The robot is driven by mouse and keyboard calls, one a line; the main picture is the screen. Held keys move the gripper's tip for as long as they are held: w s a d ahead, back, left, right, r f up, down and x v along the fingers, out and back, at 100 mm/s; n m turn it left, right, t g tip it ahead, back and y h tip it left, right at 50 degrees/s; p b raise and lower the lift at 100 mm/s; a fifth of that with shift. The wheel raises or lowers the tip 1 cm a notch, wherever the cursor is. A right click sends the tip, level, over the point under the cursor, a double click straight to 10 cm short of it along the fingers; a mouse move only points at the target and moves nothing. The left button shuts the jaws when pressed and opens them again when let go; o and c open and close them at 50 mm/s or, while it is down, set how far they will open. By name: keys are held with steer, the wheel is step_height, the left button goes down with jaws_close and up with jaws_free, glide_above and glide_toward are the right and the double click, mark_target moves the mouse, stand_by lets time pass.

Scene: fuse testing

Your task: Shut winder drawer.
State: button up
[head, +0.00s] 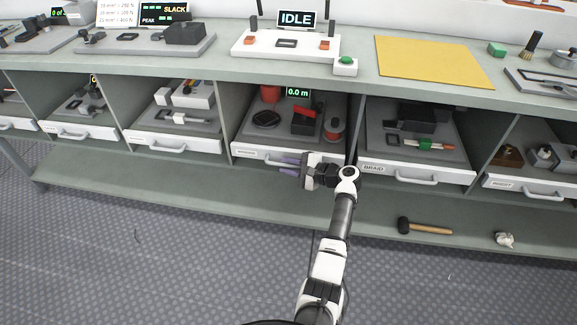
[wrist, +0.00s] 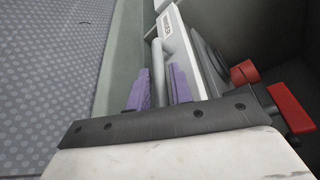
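The winder drawer (head: 248,150) is the white-fronted drawer in the middle bay under the bench. It holds a grey tray with a red-handled device, a dark reel and a red cup. How far it stands out is hard to tell. My gripper (head: 289,165) is at the right part of its front, by the handle. In the wrist view the drawer front (wrist: 177,38) shows at top centre. The handle (wrist: 158,65) lies between the two purple fingers of my gripper (wrist: 158,85), which stand apart. Whether either finger touches the handle is unclear.
The braid drawer (head: 400,172) is to the right and another drawer (head: 150,140) to the left. A hammer (head: 425,227) and a crumpled piece (head: 504,239) lie on the lower shelf. The bench top (head: 220,62) overhangs the bays. The floor in front is clear.

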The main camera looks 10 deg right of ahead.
steer(key=v, duration=1.3)
steer(key=shift+s+d, duration=0.2)
steer(key=shift+d, duration=0.15)
steer(key=shift+r, duration=0.1)
